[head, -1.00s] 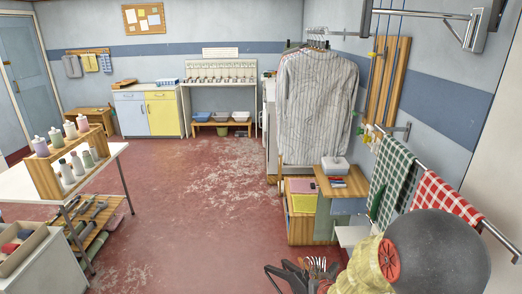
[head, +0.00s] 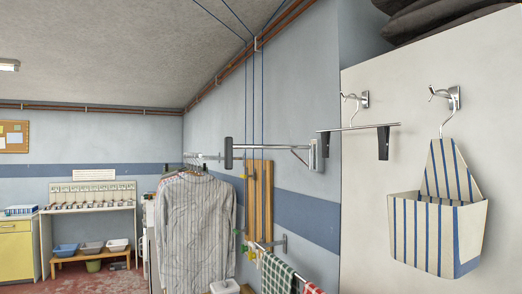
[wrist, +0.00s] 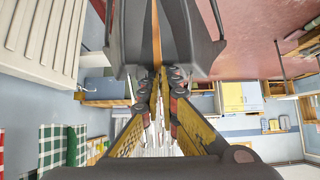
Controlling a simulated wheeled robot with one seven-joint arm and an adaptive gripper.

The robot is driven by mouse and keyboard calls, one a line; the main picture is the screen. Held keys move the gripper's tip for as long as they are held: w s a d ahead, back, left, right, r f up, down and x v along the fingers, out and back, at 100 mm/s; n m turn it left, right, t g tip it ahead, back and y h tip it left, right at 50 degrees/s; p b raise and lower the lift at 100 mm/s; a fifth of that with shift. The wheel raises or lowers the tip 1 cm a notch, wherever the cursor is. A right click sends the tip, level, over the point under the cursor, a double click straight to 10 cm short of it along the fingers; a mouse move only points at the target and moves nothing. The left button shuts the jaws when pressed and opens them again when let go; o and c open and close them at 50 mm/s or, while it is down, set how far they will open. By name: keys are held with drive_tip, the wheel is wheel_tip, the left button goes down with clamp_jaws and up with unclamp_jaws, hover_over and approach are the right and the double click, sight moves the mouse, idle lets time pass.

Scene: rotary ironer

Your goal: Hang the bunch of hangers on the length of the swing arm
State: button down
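My gripper (wrist: 159,88) shows in the wrist view, its yellow-padded fingers closed together around the bunch of hangers (wrist: 187,42). The dark grey hanger shoulders spread beyond the fingertips, and thin metal hooks show between the fingers. The gripper and bunch are outside the head view. In the head view, a metal bar that looks like the swing arm (head: 270,147) stands out level near the right-hand wall. It has a dark upright end piece at its left and a grey bracket at its right. No hangers are on it.
Striped shirts (head: 197,225) hang on a rail left of the bar. A wooden board (head: 258,205) and a rail with checked cloths (head: 277,272) are below it. A clip hanger (head: 357,129) and a striped bag (head: 437,225) hang on hooks at right.

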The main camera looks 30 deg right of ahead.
drive_tip(key=shift+w+r, duration=0.1)
drive_tip(key=shift+w+r, duration=0.15)
drive_tip(key=shift+r, duration=0.05)
drive_tip(key=s+f, duration=0.4)
drive_tip(key=f, duration=0.1)
drive_tip(key=s+f, duration=0.2)
drive_tip(key=shift+f, duration=0.15)
drive_tip(key=shift+w, duration=0.1)
idle(1.9)
